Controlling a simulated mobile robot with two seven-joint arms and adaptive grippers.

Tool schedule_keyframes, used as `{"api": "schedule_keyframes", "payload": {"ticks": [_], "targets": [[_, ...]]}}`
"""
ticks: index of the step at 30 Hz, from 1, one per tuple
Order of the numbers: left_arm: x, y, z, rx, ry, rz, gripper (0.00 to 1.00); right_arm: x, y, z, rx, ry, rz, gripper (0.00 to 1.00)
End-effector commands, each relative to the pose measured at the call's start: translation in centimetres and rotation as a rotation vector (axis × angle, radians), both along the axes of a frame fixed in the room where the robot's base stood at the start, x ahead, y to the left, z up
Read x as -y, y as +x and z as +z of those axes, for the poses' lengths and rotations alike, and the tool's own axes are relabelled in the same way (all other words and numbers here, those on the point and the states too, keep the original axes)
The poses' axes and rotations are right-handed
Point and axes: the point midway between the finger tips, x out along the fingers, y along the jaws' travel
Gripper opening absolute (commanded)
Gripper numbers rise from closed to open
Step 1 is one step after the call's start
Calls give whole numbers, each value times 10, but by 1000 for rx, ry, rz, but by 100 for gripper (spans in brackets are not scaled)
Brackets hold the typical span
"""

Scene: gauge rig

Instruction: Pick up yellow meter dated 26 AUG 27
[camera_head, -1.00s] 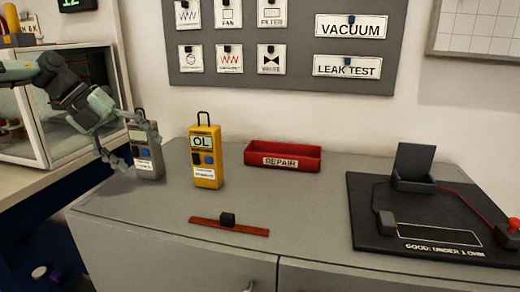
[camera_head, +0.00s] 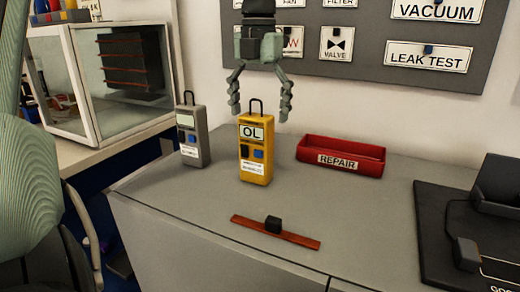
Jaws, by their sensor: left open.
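The yellow meter (camera_head: 256,150) stands upright on the grey bench top, with a black loop handle on top. Its display reads OL; the small print on its white label is too small to read, so I cannot tell its date. My left gripper (camera_head: 259,112) points down above and behind the yellow meter in the picture. Its two fingers are spread apart to either side of the handle, with nothing between them that I can see held. A grey meter (camera_head: 193,137) stands upright to the left. My right gripper is not in view.
A red REPAIR tray (camera_head: 341,157) sits right of the yellow meter. A black test board (camera_head: 440,200) is at the right. A glass-sided cabinet (camera_head: 110,80) stands at the back left.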

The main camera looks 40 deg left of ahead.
Motion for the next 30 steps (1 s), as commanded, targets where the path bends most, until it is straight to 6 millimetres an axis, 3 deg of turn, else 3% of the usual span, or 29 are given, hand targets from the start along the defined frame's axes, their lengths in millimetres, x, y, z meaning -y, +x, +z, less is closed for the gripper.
{"api": "schedule_keyframes", "payload": {"ticks": [10, 18, 30], "targets": [[-8, 0, -45, -1, -1, 0, 84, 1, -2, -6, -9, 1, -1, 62], [-8, 0, -50, 2, 0, 2, 84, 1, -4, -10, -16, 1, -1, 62], [-8, 0, -50, 2, 0, 1, 35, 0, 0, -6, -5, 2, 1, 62]]}}
